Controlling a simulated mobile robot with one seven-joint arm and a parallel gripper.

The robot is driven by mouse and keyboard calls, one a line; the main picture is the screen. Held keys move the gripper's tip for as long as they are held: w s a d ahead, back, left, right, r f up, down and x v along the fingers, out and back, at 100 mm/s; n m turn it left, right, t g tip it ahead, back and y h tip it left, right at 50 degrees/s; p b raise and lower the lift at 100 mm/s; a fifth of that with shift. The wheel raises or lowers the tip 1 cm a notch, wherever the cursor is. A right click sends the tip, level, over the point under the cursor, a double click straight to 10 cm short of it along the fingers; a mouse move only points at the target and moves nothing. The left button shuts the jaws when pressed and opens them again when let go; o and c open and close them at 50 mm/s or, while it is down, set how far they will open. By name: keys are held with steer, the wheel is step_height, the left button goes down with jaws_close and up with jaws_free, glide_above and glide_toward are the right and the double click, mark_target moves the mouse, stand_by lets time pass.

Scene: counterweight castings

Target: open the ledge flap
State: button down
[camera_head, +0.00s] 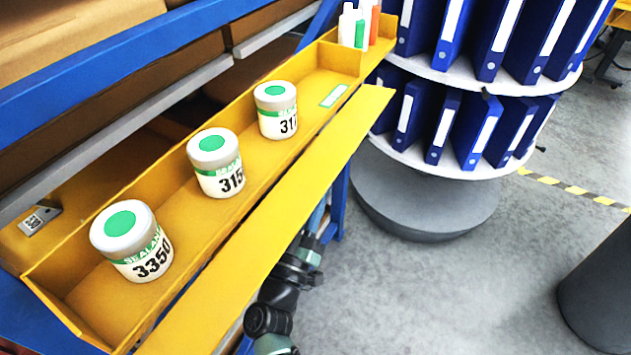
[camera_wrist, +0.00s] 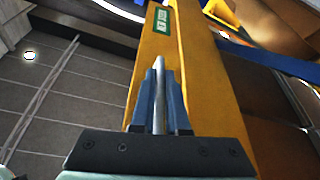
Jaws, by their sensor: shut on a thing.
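The yellow ledge (camera_head: 165,188) is a long trough on the blue rack. Its flap (camera_head: 275,205) is a long yellow strip along the front side, its broad face showing from above; its exact angle is unclear. In the wrist view, the blue fingers of my gripper (camera_wrist: 160,78) are closed around a slim silvery bar (camera_wrist: 159,105), in front of a yellow panel (camera_wrist: 200,85) with a green label.
A round stand of blue binders (camera_head: 440,65) is beyond. Open grey floor (camera_head: 430,280) lies right.

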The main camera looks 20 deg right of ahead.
steer(key=shift+s+d+r+n+t+p, duration=0.1)
steer(key=shift+r+n+t+p, duration=0.3)
steer(key=shift+n, duration=0.2)
steer(key=c, duration=0.9)
jaws_free()
steer(key=shift+f, duration=0.1)
steer(key=v, duration=0.4)
steer(key=b+v, duration=0.1)
steer(key=v, duration=0.8)
steer(key=shift+r+b, duration=0.25)
steer(key=shift+b, duration=0.15)
